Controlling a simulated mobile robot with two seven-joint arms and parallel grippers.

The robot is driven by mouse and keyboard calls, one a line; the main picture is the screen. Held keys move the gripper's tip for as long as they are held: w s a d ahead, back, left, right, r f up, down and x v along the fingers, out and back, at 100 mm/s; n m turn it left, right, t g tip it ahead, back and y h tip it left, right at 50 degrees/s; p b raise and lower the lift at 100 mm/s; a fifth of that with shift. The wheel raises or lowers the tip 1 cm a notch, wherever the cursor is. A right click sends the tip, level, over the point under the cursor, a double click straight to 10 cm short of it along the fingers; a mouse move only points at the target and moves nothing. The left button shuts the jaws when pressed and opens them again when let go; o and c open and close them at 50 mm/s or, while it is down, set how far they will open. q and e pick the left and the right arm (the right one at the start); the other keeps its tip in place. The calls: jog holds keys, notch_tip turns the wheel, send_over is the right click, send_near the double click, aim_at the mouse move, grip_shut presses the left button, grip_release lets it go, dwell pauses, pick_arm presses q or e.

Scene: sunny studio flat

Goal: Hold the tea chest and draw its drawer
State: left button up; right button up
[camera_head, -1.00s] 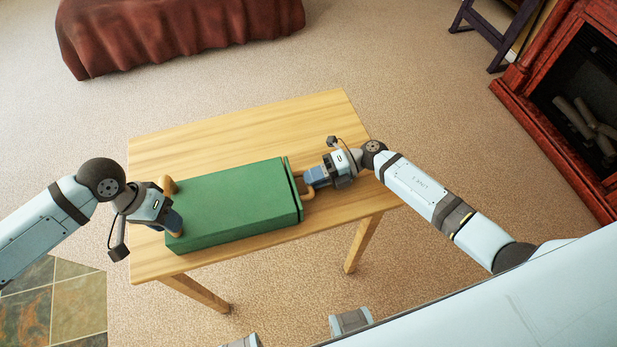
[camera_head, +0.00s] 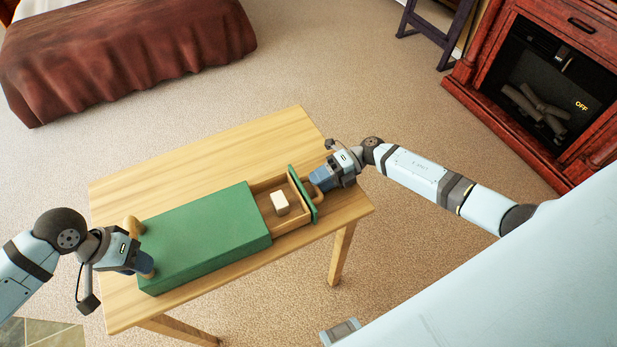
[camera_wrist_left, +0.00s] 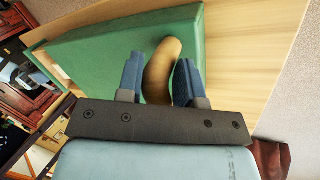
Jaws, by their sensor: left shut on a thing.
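The green tea chest (camera_head: 195,238) lies on the wooden table, its long side slanting up to the right. Its drawer (camera_head: 262,187) stands partly out at the right end, with a small cream block (camera_head: 279,203) inside. My left gripper (camera_head: 146,262) is shut on the tan curved handle (camera_head: 133,226) at the chest's left end; this handle (camera_wrist_left: 162,68) shows between the fingers in the left wrist view. My right gripper (camera_head: 318,182) is at the handle of the green drawer front (camera_head: 303,195). Its fingers hide most of that handle, and their closing cannot be made out.
The table (camera_head: 215,155) has bare wood behind the chest and a narrow strip in front. A bed with a dark red cover (camera_head: 130,60) stands at the back left. A red fireplace (camera_head: 480,75) stands at the right. Carpet lies around the table.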

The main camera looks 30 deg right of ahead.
jog(key=v, duration=1.2)
pick_arm(q)
jog(key=o, duration=0.9)
jog(key=shift+o, duration=0.2)
jog(key=v, duration=1.2)
jog(key=shift+o, duration=0.2)
jog(key=shift+d, duration=0.1)
